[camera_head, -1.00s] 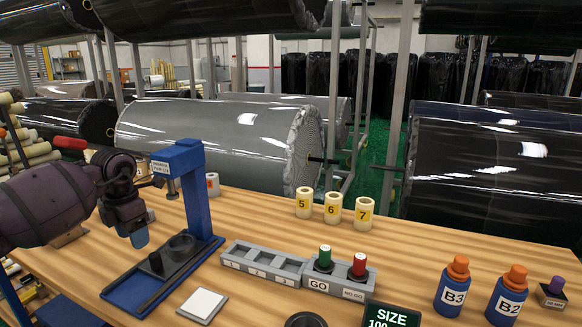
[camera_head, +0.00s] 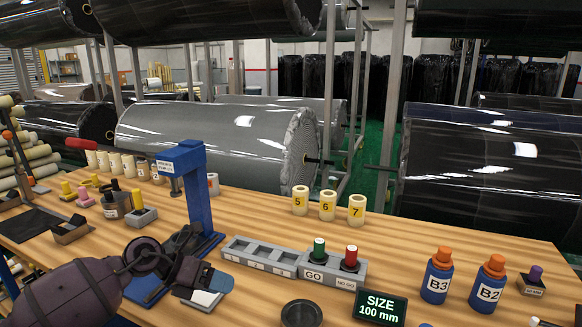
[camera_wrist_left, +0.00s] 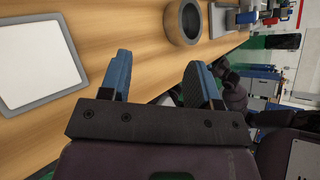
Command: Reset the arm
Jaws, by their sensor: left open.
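My left arm comes in from the lower left of the head view. Its gripper (camera_head: 212,277) is over the near side of the wooden table, in front of the blue press. In the left wrist view the two blue fingers of the gripper (camera_wrist_left: 160,82) stand apart with nothing between them. A white square pad (camera_wrist_left: 38,62) lies to their left in that view, and a dark round dish (camera_wrist_left: 186,20) lies beyond them. In the head view the gripper partly covers the pad (camera_head: 204,298). My right gripper does not show clearly in either view.
The blue press (camera_head: 196,190) stands behind the gripper. To its right are a grey slotted tray (camera_head: 250,252), a green and a red gauge, a size display (camera_head: 381,307) and blue bottles (camera_head: 437,277). Numbered cream rolls (camera_head: 328,206) stand behind.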

